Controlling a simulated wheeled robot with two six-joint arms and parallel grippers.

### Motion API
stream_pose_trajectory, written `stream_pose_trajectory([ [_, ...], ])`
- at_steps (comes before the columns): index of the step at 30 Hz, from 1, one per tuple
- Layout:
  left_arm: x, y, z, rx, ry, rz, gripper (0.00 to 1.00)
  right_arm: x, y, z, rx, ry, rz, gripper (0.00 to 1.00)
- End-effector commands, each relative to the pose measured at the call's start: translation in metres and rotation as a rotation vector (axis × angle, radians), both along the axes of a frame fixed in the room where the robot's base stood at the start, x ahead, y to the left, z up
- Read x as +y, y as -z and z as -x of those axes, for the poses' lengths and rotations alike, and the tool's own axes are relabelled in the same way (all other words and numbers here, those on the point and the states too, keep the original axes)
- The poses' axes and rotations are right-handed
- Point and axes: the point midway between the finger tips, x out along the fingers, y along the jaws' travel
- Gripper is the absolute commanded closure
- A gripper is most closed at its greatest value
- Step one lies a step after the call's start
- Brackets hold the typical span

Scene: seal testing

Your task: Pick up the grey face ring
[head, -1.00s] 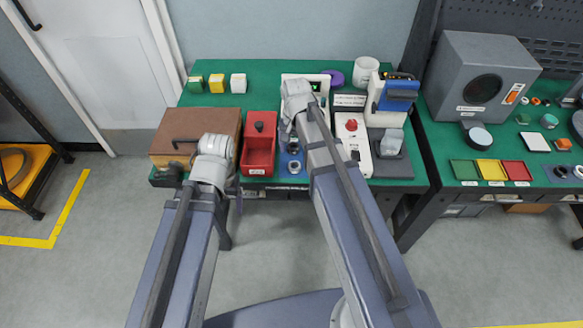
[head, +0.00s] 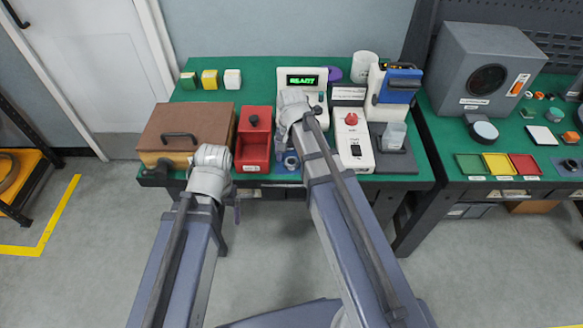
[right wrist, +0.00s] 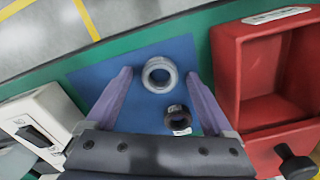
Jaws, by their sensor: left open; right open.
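The light grey ring (right wrist: 159,75) lies flat on a blue mat (right wrist: 105,70) in the right wrist view; it also shows, small, at the bench's front edge in the head view (head: 292,162). A smaller dark ring (right wrist: 178,118) with a white tag lies beside it. My right gripper (right wrist: 158,80) is open, with its fingers on either side of the grey ring in the picture and apart from it; their height above the mat is unclear. My left gripper (head: 212,180) is open at the bench's front edge, its fingers mostly hidden by my wrist.
A red bin (head: 254,140) stands close beside the mat. On the mat's other side is a white switch box (head: 354,145). A brown-lidded box (head: 187,130) is near my left arm. A display (head: 302,80) reading READY stands behind. The mat around the rings is clear.

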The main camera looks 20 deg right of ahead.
Motion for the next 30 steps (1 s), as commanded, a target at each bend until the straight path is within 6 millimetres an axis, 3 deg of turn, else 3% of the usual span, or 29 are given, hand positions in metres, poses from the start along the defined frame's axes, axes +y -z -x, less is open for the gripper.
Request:
stream_pose_trajectory([
  [5, 0.0000, -0.0011, 0.0000, 0.000, 0.000, 0.000, 0.19, -0.0001, -0.0011, -0.0001, 0.000, 0.000, 0.000, 0.13],
  [27, 0.0000, -0.0011, 0.0000, 0.000, 0.000, 0.000, 0.19, -0.0001, -0.0011, 0.0001, 0.000, 0.000, 0.000, 0.95],
  [30, 0.0000, -0.0011, 0.0000, 0.000, 0.000, 0.000, 0.19, -0.0001, -0.0011, 0.0001, 0.000, 0.000, 0.000, 1.00],
])
